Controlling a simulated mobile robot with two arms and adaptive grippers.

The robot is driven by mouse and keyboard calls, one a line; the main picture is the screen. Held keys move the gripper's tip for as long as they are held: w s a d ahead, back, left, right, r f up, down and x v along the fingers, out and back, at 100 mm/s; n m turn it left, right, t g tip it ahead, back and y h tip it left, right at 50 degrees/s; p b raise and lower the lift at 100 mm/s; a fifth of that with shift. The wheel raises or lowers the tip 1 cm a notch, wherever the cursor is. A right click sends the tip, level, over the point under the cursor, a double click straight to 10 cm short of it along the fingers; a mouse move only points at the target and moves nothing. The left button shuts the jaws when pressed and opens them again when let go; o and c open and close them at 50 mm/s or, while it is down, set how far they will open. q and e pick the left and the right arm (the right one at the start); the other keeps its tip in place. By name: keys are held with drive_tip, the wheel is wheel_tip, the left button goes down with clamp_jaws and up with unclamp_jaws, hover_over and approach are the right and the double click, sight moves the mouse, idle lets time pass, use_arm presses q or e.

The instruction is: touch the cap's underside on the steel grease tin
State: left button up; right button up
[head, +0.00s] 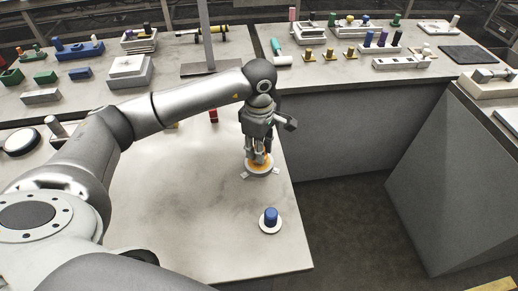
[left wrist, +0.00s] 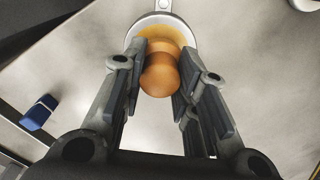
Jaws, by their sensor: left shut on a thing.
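My left gripper (head: 257,157) reaches down near the right edge of the table, its fingers closed on an orange rounded cap (left wrist: 160,76). The cap sits between both fingers in the left wrist view, its underside hidden. The steel grease tin (head: 258,174) is a shallow round dish with small tabs at its rim, directly under the gripper. In the left wrist view the tin (left wrist: 147,21) shows just beyond the cap, with yellow-orange grease inside. I cannot tell whether the cap touches the grease. My right gripper is not in view.
A blue knob (head: 270,216) on a white disc stands nearer on the same table (head: 190,230). A small red item (head: 213,116) lies behind the gripper. Fixtures and coloured parts crowd the far benches. The table's right edge is close, with floor beyond.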

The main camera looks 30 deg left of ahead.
use_arm(q)
drive_tip(key=shift+r+p, duration=1.15)
drive_tip(key=shift+r, duration=1.5)
